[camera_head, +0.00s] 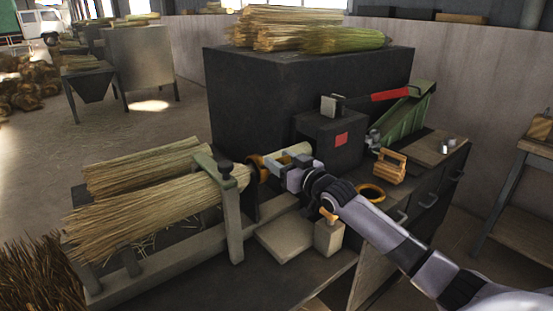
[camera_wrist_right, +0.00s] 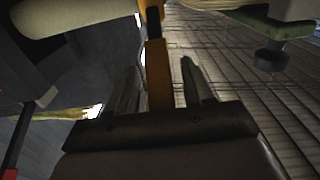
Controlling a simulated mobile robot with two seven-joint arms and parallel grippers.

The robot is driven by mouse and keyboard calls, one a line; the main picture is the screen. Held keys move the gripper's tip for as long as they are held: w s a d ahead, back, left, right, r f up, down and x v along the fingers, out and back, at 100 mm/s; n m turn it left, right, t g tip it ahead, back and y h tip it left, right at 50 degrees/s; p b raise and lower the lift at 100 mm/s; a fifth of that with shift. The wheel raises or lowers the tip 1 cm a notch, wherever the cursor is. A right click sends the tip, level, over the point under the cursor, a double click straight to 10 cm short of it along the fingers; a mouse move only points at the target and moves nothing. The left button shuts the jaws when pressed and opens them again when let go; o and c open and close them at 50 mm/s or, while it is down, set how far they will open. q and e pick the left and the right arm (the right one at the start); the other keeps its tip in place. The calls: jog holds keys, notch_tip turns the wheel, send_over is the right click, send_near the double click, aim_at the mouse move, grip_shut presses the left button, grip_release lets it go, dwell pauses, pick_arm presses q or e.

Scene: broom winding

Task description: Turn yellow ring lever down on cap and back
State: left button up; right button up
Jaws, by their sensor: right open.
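The yellow ring (camera_head: 258,170) sits around the end of the pale cylindrical cap, beside the end of the straw bundle. My right gripper (camera_head: 278,163) comes in from the right and is at the ring; its fingertips are partly hidden in the head view. In the right wrist view the ring's yellow lever (camera_wrist_right: 157,72) stands between the two dark fingers of my right gripper (camera_wrist_right: 160,85). A gap shows on both sides of the lever, so the fingers are open around it. My left gripper is in neither view.
A straw bundle (camera_head: 150,210) lies in a rack with a green-topped post (camera_head: 230,205) left of the ring. A dark machine block (camera_head: 265,100) stands behind. A loose yellow ring (camera_head: 371,193), a wooden crate (camera_head: 388,166) and a red-handled tool (camera_head: 390,95) are to the right.

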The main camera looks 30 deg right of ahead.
jog(key=shift+w+a, duration=0.1)
jog(key=shift+w, duration=0.85)
grip_shut()
